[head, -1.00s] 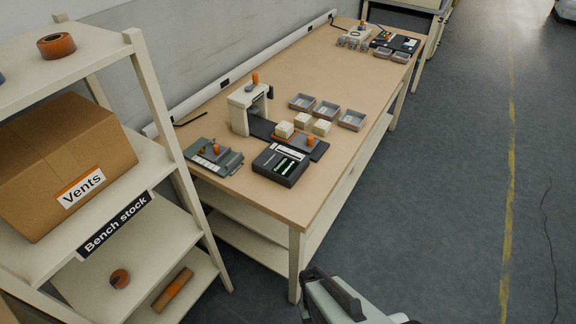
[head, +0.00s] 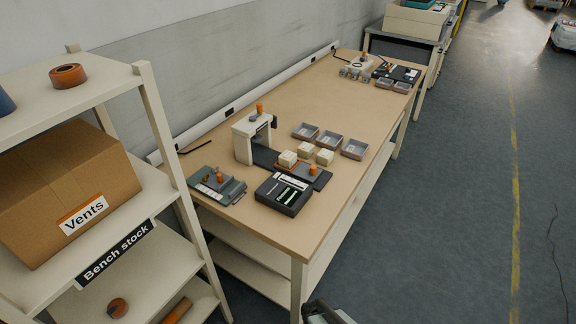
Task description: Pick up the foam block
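No object can be told for certain as the foam block. Several small cream blocks sit together on the bench; the left one (head: 288,159) is on an orange-edged plate, with others to its right (head: 306,149) and front right (head: 325,157). They are too small to tell their material. A pale and dark part of my arm shows at the bottom edge, well below and apart from the bench top. My gripper's fingers cannot be seen.
The wooden bench (head: 240,222) also carries a cream press-like stand (head: 243,142), a dark device (head: 284,194) and grey trays (head: 355,149). A shelf rack (head: 163,130) with a Vents box (head: 95,170) stands at left. The floor (head: 450,220) at right is clear.

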